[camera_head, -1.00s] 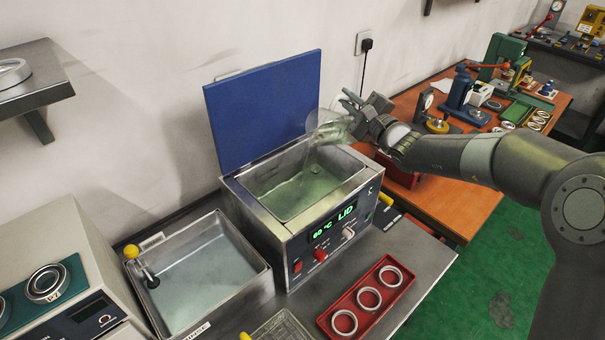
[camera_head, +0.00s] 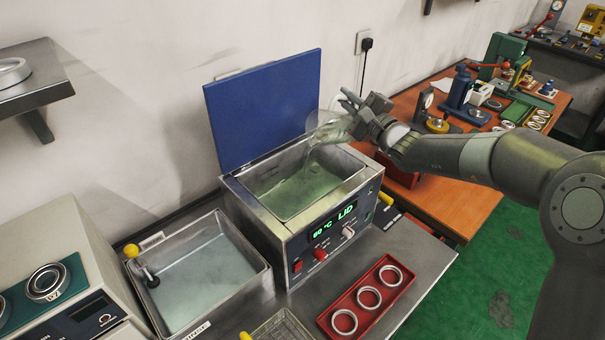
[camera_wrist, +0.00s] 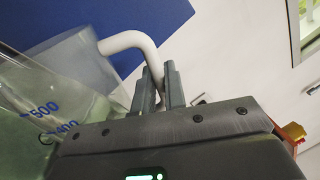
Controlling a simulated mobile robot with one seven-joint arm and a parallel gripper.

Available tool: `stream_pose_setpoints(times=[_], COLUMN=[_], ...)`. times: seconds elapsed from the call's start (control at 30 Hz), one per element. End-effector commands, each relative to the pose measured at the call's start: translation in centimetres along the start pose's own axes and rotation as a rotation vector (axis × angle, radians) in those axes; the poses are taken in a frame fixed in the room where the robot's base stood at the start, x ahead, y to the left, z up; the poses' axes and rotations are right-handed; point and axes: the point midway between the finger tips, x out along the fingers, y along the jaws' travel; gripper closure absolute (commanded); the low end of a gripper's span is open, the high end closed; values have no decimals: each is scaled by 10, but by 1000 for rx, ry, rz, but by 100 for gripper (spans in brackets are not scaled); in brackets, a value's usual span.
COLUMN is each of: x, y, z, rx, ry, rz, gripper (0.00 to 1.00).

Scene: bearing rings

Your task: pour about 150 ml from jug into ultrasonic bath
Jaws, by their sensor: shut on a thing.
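The clear jug (camera_head: 332,130) is tilted over the back right part of the ultrasonic bath (camera_head: 296,221), and a thin stream falls from it into the greenish liquid in the tank. My gripper (camera_head: 354,100) is shut on the jug's handle; the wrist view shows the fingers (camera_wrist: 160,85) around the pale handle (camera_wrist: 131,42). There the jug wall (camera_wrist: 40,95) carries blue marks, 500 and one reading like 400, with greenish liquid behind them. The bath's blue lid (camera_head: 264,110) stands open. Its green display reads 60 °C and LID.
A steel rinse tank (camera_head: 262,284) with liquid stands left of the bath. A red tray (camera_head: 353,322) with three rings lies in front. A wire basket (camera_head: 283,327) is at the front edge. An orange workbench (camera_head: 470,205) with tools is at the right.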

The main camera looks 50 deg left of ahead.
Motion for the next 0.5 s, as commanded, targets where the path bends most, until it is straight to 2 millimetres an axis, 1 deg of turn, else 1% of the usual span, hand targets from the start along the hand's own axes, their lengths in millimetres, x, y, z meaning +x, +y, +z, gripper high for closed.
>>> stream_pose_setpoints(times=[0.5], x=[0], y=[0], z=[3], rx=[-35], ry=[-8], rz=[-1], gripper=[100])
